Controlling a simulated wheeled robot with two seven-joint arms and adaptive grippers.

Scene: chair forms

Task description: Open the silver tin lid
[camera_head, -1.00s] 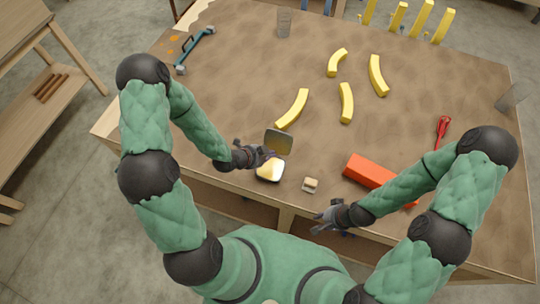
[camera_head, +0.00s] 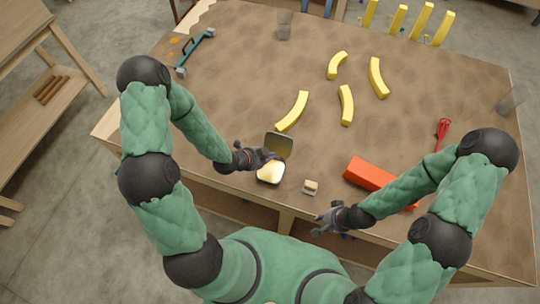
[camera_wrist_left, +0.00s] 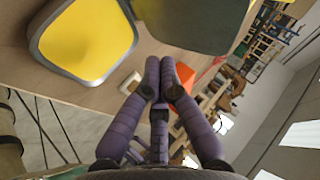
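The silver tin (camera_head: 271,173) stands near the table's front edge with its yellow inside showing. Its lid (camera_head: 279,146) is swung up and back from the tin, on the far side. In the left wrist view the open tin (camera_wrist_left: 85,40) is at upper left, and the dark lid (camera_wrist_left: 190,18) is beside it at the top. My left gripper (camera_head: 272,155) is at the tin, between its opening and the lid. In the wrist view its fingertips (camera_wrist_left: 160,65) are together with nothing visible between them. My right gripper (camera_head: 317,224) is open and empty beyond the table's front edge.
A small pale block (camera_head: 311,187) lies right of the tin. An orange-red box (camera_head: 367,174) lies beside my right forearm. Several yellow curved pieces (camera_head: 293,111) lie further back. A red tool (camera_head: 442,133) and a clear glass (camera_head: 284,25) are further off.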

